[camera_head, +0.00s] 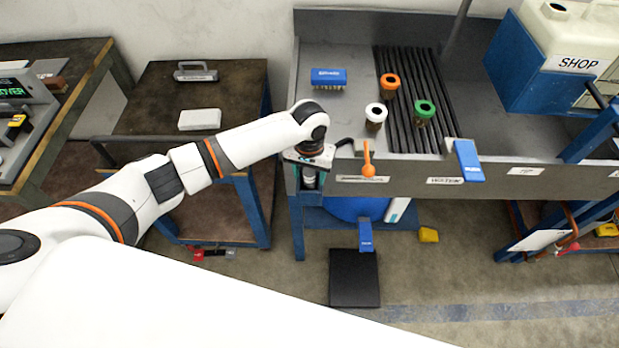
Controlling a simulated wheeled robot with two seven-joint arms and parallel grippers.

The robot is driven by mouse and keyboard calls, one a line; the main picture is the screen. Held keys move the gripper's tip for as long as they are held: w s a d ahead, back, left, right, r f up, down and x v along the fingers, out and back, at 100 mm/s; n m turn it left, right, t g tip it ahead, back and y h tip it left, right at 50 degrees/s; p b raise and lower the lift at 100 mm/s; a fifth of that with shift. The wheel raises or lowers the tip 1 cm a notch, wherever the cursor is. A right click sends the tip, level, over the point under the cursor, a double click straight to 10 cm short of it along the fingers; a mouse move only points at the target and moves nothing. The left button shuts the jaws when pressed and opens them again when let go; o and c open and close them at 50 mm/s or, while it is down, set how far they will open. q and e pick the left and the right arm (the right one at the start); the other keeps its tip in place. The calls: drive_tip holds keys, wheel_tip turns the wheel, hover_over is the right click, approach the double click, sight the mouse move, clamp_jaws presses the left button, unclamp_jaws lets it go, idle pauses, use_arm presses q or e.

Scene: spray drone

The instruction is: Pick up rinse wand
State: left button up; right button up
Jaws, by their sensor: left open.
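An orange piece with a round lower end (368,160) hangs at the front edge of the sink bench, just above a small label; it may be the rinse wand, but I cannot tell for sure. My left gripper (309,178) points down at the bench's front left corner, a little to the left of the orange piece and apart from it. It is open. Its fingers are mostly hidden under the wrist. A dark curved piece (345,142) shows between the two. My right gripper is out of view.
The sink bench (330,52) holds a blue brush (328,78), a white cup (376,116), an orange-rimmed cup (389,86) and a green-rimmed cup (424,112). A blue-handled tool (468,160) hangs at its front. A dark side table (150,100) stands to the left.

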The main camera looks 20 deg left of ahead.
use_arm(q)
drive_tip(key=shift+r, duration=0.1)
drive_tip(key=c, duration=1.1)
drive_tip(key=shift+c, duration=0.2)
wheel_tip(320, 180, up, 22)
drive_tip(key=p, duration=0.5)
drive_tip(key=shift+r+p, duration=0.15)
drive_tip(key=shift+p, duration=0.2)
drive_tip(key=shift+f, duration=0.9)
